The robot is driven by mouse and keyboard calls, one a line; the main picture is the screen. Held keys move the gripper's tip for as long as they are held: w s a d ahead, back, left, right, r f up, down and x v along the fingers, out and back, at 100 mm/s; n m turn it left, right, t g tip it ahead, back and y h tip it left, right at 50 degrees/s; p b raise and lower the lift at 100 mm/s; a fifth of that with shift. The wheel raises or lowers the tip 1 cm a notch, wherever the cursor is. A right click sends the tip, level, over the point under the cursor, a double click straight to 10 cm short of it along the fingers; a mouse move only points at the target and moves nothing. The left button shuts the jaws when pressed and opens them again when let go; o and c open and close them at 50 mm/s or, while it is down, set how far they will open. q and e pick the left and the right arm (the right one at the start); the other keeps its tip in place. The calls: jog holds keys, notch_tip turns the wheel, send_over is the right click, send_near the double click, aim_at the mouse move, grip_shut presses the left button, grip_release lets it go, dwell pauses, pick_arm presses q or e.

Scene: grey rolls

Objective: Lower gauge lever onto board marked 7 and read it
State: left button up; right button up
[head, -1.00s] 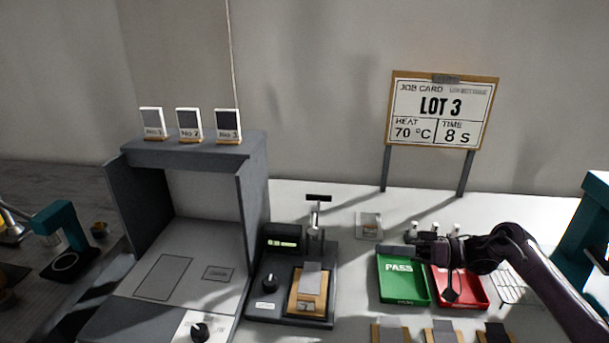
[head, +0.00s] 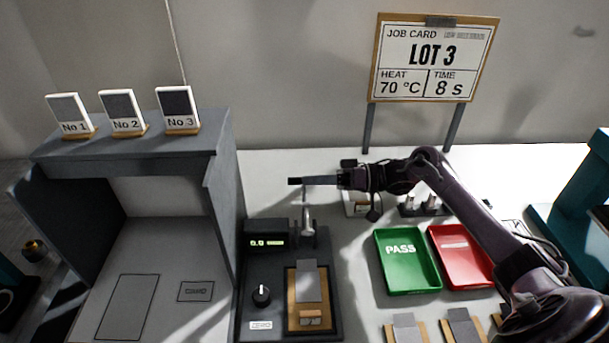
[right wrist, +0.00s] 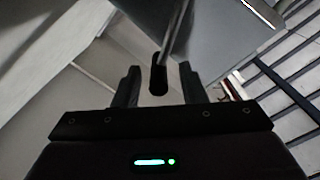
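The gauge (head: 248,292) is a dark stand with a lit display (head: 268,242) that seems to read 0.0, and a black knob. The wooden board (head: 293,312) with a grey strip lies on its base; its label is too blurred to read now. The gauge lever (head: 308,222) stands up behind the board. My right gripper (head: 314,181) is at the top of the lever. In the right wrist view, the lever's dark handle (right wrist: 158,80) sits between the open fingers (right wrist: 160,92), with gaps on both sides. My left gripper is out of view.
A green PASS tray (head: 408,262) and a red tray (head: 462,258) lie right of the gauge. More boards (head: 405,330) are at the front. A grey hood (head: 130,150) stands at left with several sample cards on top. The job card (head: 432,60) stands behind.

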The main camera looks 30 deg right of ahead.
jog(key=shift+x, duration=1.1)
jog(key=shift+c, duration=0.4)
grip_shut()
